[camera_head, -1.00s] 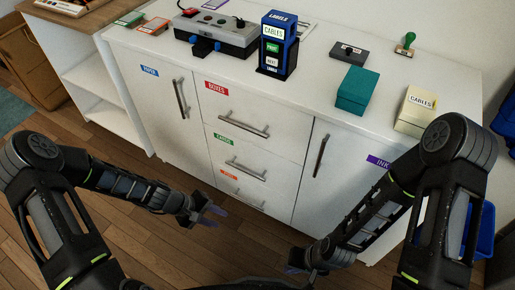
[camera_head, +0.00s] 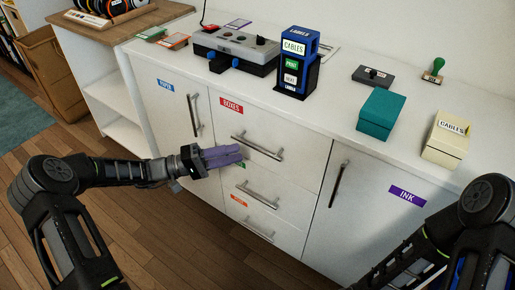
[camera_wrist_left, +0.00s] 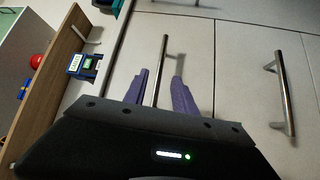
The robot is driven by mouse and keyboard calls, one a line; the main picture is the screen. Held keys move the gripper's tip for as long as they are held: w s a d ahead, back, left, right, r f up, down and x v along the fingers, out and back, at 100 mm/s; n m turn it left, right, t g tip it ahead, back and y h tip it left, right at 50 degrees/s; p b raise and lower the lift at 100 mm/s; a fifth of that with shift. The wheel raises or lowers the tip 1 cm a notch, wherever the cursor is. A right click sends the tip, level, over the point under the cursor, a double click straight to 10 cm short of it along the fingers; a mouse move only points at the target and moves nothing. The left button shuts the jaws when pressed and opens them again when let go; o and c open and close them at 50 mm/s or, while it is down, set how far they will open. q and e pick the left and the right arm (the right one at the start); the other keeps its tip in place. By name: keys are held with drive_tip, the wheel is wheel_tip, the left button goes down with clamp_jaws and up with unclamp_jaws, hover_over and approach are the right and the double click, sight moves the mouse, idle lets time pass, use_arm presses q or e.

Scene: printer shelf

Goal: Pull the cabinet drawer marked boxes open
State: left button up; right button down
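The white drawer with the red BOXES label (camera_head: 231,105) is in the head view and looks closed. Its metal bar handle (camera_head: 258,148) sits low on its front. My left gripper (camera_head: 240,155) is in front of the cabinet, left of this handle, with its purple fingers partly hiding the green label below. In the left wrist view the fingers (camera_wrist_left: 160,92) are apart, and a bar handle (camera_wrist_left: 165,52) shows between them. I cannot tell from that view which handle it is or whether it is touched. My right gripper is out of view.
Lower drawers have handles (camera_head: 258,195) close beneath. Door handles stand at the left (camera_head: 194,115) and right (camera_head: 339,184). The counter holds a grey device (camera_head: 235,50), a blue CABLES box (camera_head: 299,62), a teal box (camera_head: 381,114) and a cream box (camera_head: 446,140).

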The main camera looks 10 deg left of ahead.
sight(257, 147)
use_arm(q)
drive_tip(key=x, duration=0.7)
drive_tip(key=shift+d+b, duration=0.25)
drive_tip(key=shift+b, duration=0.1)
drive_tip(key=shift+c, duration=0.3)
clamp_jaws()
idle(0.8)
